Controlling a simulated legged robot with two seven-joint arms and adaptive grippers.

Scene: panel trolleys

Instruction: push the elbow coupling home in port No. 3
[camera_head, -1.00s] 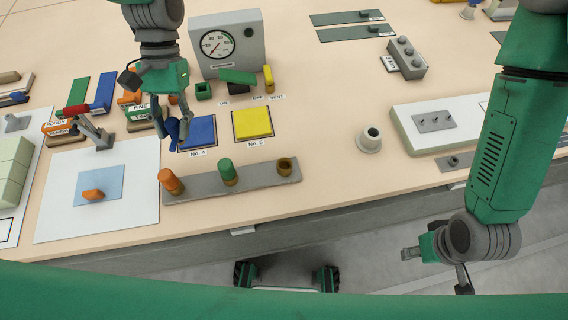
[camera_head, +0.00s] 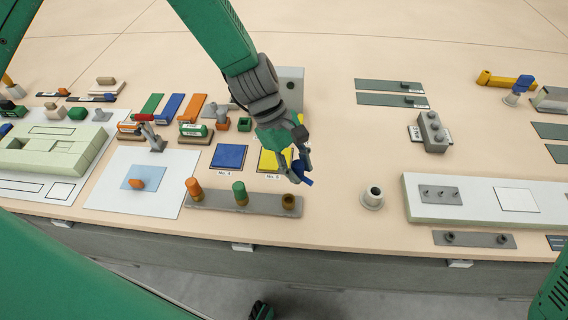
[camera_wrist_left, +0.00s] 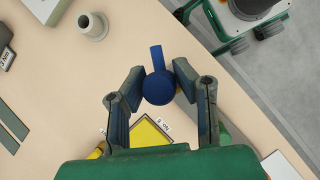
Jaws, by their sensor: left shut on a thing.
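My left gripper (camera_head: 298,170) is shut on the blue elbow coupling (camera_head: 305,180) and holds it in front of the yellow pad. In the left wrist view the coupling (camera_wrist_left: 158,88) sits between both fingers (camera_wrist_left: 157,84), its round end facing the camera and a short arm pointing up the picture. The grey port rail (camera_head: 263,204) carries an orange piece (camera_head: 194,188), a green piece (camera_head: 240,192) and, at its right end, an empty brown port (camera_head: 289,202). The coupling is apart from this port, above and behind it in the head view. I cannot read port numbers. My right gripper is out of view.
A blue pad (camera_head: 229,157) and the yellow pad (camera_head: 268,160) lie behind the rail. A grey flanged socket (camera_head: 373,197) stands to its right, beside a pale raised panel (camera_head: 493,208). A white sheet (camera_head: 115,190) lies left. The table's front edge is close.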

